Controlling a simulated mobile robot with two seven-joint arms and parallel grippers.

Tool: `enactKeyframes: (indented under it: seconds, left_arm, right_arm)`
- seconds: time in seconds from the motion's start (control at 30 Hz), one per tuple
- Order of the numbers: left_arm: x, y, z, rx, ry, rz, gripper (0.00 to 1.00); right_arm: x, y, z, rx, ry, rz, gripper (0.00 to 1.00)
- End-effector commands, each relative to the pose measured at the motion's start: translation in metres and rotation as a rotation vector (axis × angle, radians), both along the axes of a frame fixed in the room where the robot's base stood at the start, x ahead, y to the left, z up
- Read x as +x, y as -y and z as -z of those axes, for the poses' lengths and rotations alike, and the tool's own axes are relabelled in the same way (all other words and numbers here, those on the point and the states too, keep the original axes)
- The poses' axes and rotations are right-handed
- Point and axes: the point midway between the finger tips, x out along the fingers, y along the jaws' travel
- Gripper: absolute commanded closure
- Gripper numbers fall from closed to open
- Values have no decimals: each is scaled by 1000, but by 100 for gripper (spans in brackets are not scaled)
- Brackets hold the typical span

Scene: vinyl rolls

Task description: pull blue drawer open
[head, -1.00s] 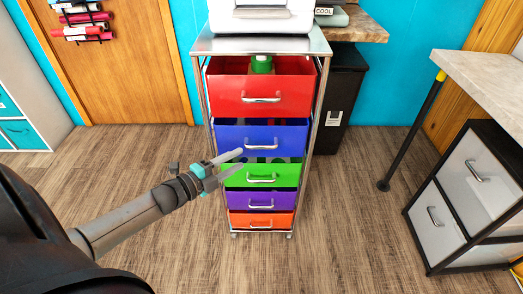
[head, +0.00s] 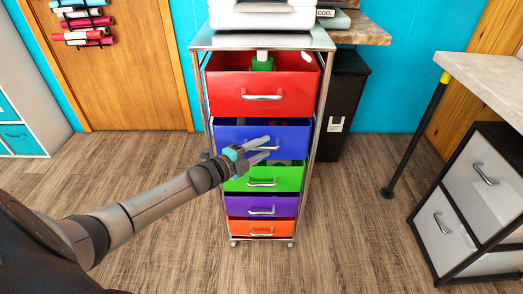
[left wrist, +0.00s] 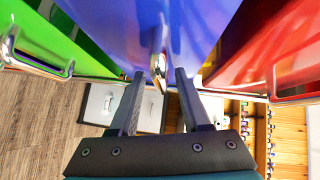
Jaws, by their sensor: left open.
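The blue drawer (head: 236,135) is the second from the top in a metal-framed drawer cart, between the red and green drawers. Its silver handle (left wrist: 158,66) shows in the left wrist view, between my two fingers and just ahead of their tips. My left gripper (head: 267,147) is open in front of the blue drawer, with its fingers overlapping the handle in the head view. I cannot tell whether a finger touches the handle. The blue drawer's face fills the top middle of the left wrist view. My right gripper is not in view.
The red drawer (head: 240,90) above stands out with a green bottle (head: 262,63) in it. Green (head: 245,184), purple (head: 238,206) and orange (head: 240,225) drawers sit below. A black bin (head: 345,100) stands behind right. A white-drawer cabinet (head: 455,205) is at right. Floor in front is clear.

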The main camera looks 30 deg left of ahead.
Motion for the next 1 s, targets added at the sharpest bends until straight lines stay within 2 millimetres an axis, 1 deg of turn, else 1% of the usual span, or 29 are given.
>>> enactKeyframes:
  seconds: [0.27,0.3,0.7,1.0]
  left_arm:
    - [1,0,0,-1,1,0,53]
    - [1,0,0,-1,1,0,54]
    - [1,0,0,-1,1,0,99]
    - [1,1,0,-1,1,1,100]
  right_arm:
    - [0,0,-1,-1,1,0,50]
    - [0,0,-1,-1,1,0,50]
    - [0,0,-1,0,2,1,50]
    - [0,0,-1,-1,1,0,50]
